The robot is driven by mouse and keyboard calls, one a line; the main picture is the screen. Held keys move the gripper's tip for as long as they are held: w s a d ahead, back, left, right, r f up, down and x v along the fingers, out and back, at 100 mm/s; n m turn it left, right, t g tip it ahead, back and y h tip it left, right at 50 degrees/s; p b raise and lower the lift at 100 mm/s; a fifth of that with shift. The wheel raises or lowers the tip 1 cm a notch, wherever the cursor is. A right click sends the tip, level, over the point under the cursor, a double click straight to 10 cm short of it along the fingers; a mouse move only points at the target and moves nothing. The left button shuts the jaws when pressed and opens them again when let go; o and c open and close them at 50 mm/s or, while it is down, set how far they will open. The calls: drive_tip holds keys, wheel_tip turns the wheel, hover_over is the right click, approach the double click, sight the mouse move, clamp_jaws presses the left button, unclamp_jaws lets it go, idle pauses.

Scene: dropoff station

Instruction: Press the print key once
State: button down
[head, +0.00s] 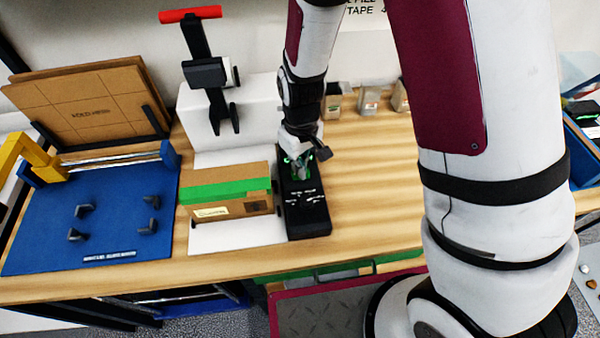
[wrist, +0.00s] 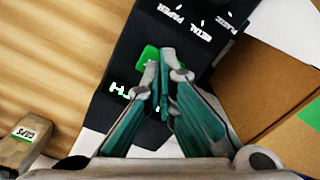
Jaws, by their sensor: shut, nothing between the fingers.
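The black key panel (head: 306,212) stands on the wooden bench, right of a cardboard box. It also fills the middle of the wrist view (wrist: 190,60), with white labels such as "METAL" and "PAPER". A green key (wrist: 148,56) shows on it, partly hidden behind my fingertips. My gripper (head: 300,165) is over the far part of the panel, pointing down. In the wrist view my gripper (wrist: 162,62) is shut and empty, its fingertips at the green key's right side. I cannot tell whether they touch it. The key's own label is partly hidden.
The cardboard box (head: 228,193) with green tape stands close left of the panel. A tape dispenser with a red handle (head: 190,14) is behind it. Small containers (head: 368,99) stand at the back. The bench right of the panel (head: 375,185) is clear.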

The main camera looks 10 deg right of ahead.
drive_tip(key=shift+f, duration=0.2)
idle(0.3)
drive_tip(key=shift+r+p, duration=1.55)
drive_tip(key=shift+r, duration=1.95)
drive_tip(key=shift+r, duration=0.1)
drive_tip(key=s+d+r+m+t, duration=0.1)
drive_tip(key=s+d+r, duration=0.15)
drive_tip(key=r, duration=0.65)
drive_tip(key=s+d+r+m+t, duration=0.1)
drive_tip(key=s+d+r+m, duration=0.15)
drive_tip(key=r, duration=0.65)
drive_tip(key=s+d+r+m+t, duration=0.1)
drive_tip(key=s+d+r, duration=0.2)
drive_tip(key=s+r, duration=0.2)
drive_tip(key=s+d+r+m+t, duration=0.1)
drive_tip(key=s+d+r, duration=0.3)
drive_tip(key=s, duration=0.4)
drive_tip(key=shift+s+r+t, duration=0.25)
drive_tip(key=shift+r+t, duration=0.55)
